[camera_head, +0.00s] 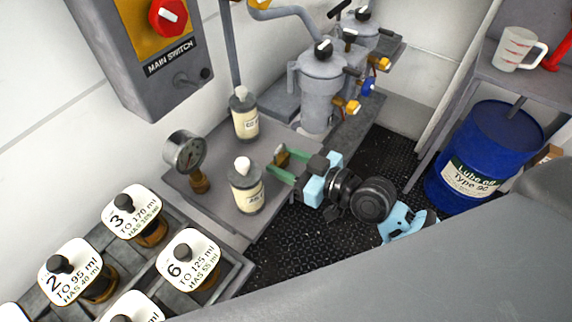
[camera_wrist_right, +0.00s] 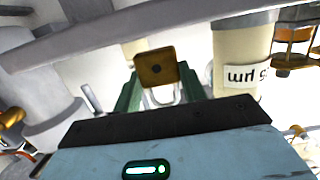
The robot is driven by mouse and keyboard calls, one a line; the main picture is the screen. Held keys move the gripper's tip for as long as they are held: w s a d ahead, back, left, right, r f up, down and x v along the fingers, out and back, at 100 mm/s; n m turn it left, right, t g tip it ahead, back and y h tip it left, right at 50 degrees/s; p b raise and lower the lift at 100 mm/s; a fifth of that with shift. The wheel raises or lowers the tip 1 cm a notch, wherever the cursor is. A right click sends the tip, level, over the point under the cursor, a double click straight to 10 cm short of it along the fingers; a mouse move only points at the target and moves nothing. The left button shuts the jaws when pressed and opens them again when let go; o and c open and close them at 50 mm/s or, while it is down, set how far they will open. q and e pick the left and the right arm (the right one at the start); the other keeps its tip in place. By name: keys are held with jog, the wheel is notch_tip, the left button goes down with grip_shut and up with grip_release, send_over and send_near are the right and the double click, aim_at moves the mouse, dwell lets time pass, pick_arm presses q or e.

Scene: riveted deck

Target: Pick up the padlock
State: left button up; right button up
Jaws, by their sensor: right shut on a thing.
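The padlock (camera_head: 281,158) is a small brass-coloured block at the tips of my right gripper's green fingers. In the right wrist view the padlock (camera_wrist_right: 156,67) sits between the fingertips, with its pale shackle pointing back toward the palm. My right gripper (camera_head: 283,164) is shut on it, over the right side of the grey bench plate. The fingers partly hide the padlock in the head view, and I cannot tell whether it is clear of the plate. My left gripper is not in view.
Two cream bottles (camera_head: 246,187) (camera_head: 244,114) stand close left of the right gripper on the grey plate (camera_head: 210,198). Labelled jars (camera_head: 188,258) fill the lower left. Grey canisters (camera_head: 320,88) stand behind, and a blue drum (camera_head: 490,140) is at right.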

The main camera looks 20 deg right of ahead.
jog(key=shift+r, duration=0.85)
jog(key=shift+s+r, duration=0.1)
jog(key=shift+s, duration=0.2)
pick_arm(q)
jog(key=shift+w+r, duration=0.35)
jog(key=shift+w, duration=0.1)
pick_arm(e)
jog(key=s+r, duration=0.1)
jog(key=s, duration=1.4)
jog(key=shift+s+a+r, duration=0.15)
jog(key=shift+r, duration=0.05)
